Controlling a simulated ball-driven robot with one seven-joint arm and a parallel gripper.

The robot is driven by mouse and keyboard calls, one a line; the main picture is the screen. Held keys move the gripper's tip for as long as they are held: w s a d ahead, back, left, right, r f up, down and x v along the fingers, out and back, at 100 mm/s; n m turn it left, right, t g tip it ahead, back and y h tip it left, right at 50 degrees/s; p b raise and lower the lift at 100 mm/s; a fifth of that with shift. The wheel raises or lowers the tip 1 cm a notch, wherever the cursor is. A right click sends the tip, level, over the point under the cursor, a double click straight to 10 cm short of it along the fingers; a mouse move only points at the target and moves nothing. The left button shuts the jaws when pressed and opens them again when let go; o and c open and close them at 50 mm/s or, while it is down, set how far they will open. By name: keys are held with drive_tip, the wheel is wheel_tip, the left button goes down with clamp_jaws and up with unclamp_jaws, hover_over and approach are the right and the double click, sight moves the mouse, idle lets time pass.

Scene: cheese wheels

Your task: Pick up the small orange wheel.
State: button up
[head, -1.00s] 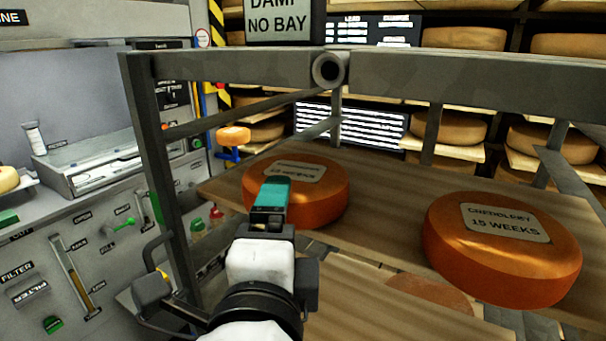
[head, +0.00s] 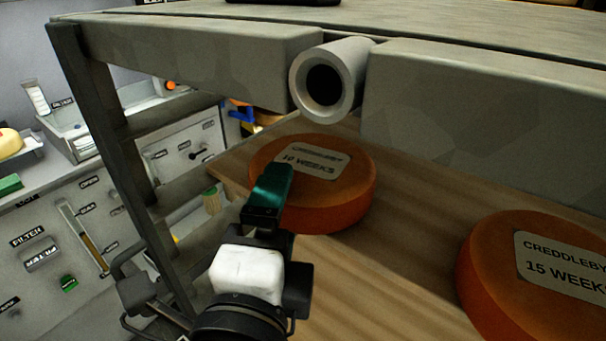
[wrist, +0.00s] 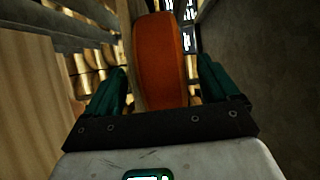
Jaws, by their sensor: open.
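A smaller orange wheel (head: 345,205), labelled 10 weeks, lies flat on the wooden shelf in the head view. My gripper (head: 273,178) is at its near left side, and the green finger overlaps the wheel's edge in the picture. In the wrist view an orange wheel (wrist: 158,60) shows between and beyond the two green fingers of my gripper (wrist: 163,72). The fingers are open, with gaps on both sides of the wheel. A larger orange wheel (head: 490,265), labelled Creddleby 15 weeks, lies at the right, cut off by the picture edge.
A grey metal frame (head: 200,50) with a round tube end (head: 322,85) runs above the shelf (head: 400,275). Its upright (head: 110,150) stands left of my gripper. A control panel (head: 60,220) is at the left. Bare shelf lies between the two wheels.

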drive_tip(key=shift+c, duration=0.4)
clamp_jaws()
drive_tip(key=shift+r, duration=0.1)
idle(0.6)
